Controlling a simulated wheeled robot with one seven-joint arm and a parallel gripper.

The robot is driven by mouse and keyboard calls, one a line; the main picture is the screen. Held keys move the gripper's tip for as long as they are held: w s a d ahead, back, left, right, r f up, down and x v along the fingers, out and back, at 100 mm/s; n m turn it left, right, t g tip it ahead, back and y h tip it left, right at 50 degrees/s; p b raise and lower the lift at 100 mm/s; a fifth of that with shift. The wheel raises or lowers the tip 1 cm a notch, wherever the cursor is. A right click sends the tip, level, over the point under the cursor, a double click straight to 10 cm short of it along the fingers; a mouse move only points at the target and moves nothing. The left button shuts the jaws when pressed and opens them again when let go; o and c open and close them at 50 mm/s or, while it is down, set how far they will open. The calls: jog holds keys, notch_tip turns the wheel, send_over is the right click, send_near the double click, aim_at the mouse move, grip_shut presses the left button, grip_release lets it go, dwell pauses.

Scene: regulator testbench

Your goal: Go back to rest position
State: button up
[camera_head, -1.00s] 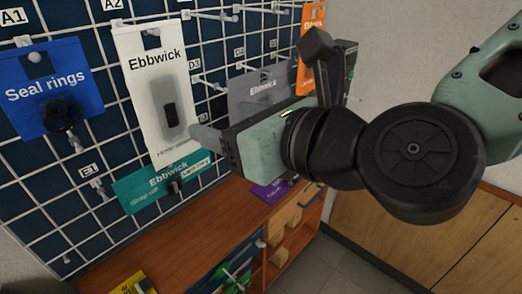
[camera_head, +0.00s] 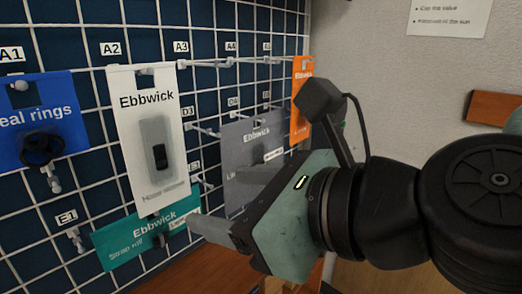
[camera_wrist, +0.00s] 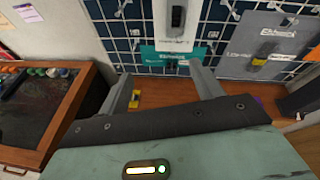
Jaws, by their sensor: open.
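My gripper (camera_head: 216,206) is in front of the pegboard, below and right of the white Ebbwick package (camera_head: 126,145). In the wrist view my gripper (camera_wrist: 160,72) shows two fingers spread apart with nothing between them. The white package hangs under label A2, and its lower part shows at the top of the wrist view (camera_wrist: 176,32). The fingers appear apart from it.
On the pegboard (camera_head: 75,185) hang a blue seal rings package (camera_head: 62,105), a teal package (camera_head: 115,240), a grey package (camera_head: 235,140) and an orange one (camera_head: 300,75). A wooden bench (camera_head: 200,275) stands below. A dark-topped tray (camera_wrist: 40,110) is at left in the wrist view.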

jog(key=s+d+f+n+g+h, duration=0.1)
jog(key=s+f+n+g+h, duration=0.15)
jog(key=f+n, duration=0.55)
jog(key=s+f+n+g+h, duration=0.2)
jog(key=f+n+g, duration=0.2)
jog(key=f+n, duration=0.45)
jog(key=s+d+n+g+h, duration=0.1)
jog(key=d+n+h, duration=0.5)
jog(key=d+n, duration=0.8)
jog(key=d, duration=0.2)
jog(key=shift+d+f+g+h, duration=0.3)
jog(key=shift+g+h, duration=0.05)
